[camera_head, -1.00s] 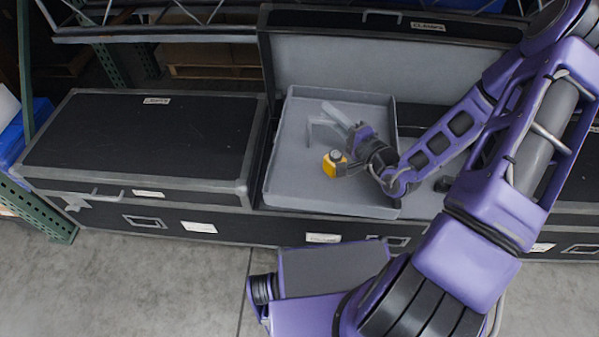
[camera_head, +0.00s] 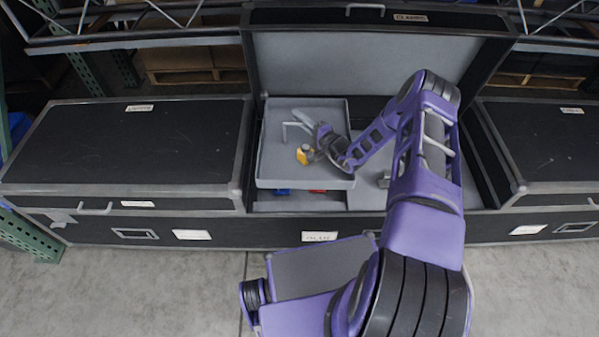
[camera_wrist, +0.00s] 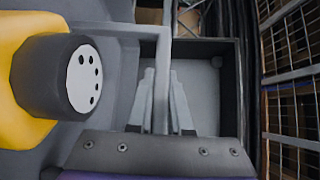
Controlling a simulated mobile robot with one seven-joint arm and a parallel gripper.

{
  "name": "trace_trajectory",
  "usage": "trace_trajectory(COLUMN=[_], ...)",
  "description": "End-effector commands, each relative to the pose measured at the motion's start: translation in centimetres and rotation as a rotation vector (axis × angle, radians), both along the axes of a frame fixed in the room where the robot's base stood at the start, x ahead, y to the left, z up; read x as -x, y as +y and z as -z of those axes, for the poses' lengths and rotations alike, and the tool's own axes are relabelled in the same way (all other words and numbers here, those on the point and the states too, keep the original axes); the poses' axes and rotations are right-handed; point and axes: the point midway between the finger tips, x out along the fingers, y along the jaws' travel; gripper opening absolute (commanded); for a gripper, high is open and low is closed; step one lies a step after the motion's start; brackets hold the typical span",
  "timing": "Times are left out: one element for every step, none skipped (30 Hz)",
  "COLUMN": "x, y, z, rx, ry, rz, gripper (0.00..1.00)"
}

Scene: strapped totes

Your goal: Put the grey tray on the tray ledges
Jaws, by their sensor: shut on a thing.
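The grey tray (camera_head: 290,183) is a shallow open tray in the left half of the open black case (camera_head: 375,228). It looks roughly level, with its front rim behind the case's front wall. My gripper (camera_head: 298,115) reaches into it from the right and is shut on its upright grey handle; the fingers (camera_wrist: 160,78) also show in the wrist view. A yellow thing with a dark round top (camera_head: 304,154) is beside the gripper, large at left in the wrist view (camera_wrist: 25,95). The tray ledges are not clearly visible, so contact with them cannot be told.
Blue (camera_head: 282,192) and red (camera_head: 317,191) things show low in the case, in front of the tray. A small grey thing (camera_head: 384,180) lies to the right. The raised lid (camera_head: 375,62) stands behind. Closed cases flank it at left (camera_head: 125,140) and right (camera_head: 545,140).

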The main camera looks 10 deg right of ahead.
Motion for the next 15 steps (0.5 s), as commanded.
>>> trace_trajectory(x=[-0.7,-1.1,-1.6,-1.9,-2.2,-2.5,-2.7,-2.9,-3.2,-3.3,-3.4,-3.6,-3.7,-3.7,-3.8], y=[0.3,0.3,0.5,0.6,0.6,0.8,0.9,0.9,1.0,1.1,1.2,1.3,1.3,1.3,1.4], z=[1.6,2.4,3.4,4.2,4.8,5.7,6.3,6.8,7.4,7.9,8.2,8.7,8.9,9.1,9.4], rx=[0.001,0.001,0.001,0.001,0.001,0.001,0.0,0.0,0.0,0.0,0.001,0.001,0.0,0.0,0.0], ry=[-0.003,-0.003,-0.002,-0.002,-0.003,-0.003,-0.002,-0.004,-0.004,-0.004,-0.004,-0.003,-0.004,-0.004,-0.004], rz=[-0.004,-0.006,-0.009,-0.01,-0.011,-0.014,-0.015,-0.017,-0.019,-0.021,-0.022,-0.023,-0.024,-0.025,-0.025], gripper=[0.0,0.0,0.0,0.0,0.0,0.0,0.0,0.0,0.0,0.0,0.0,0.0,0.0,0.0,0.0])
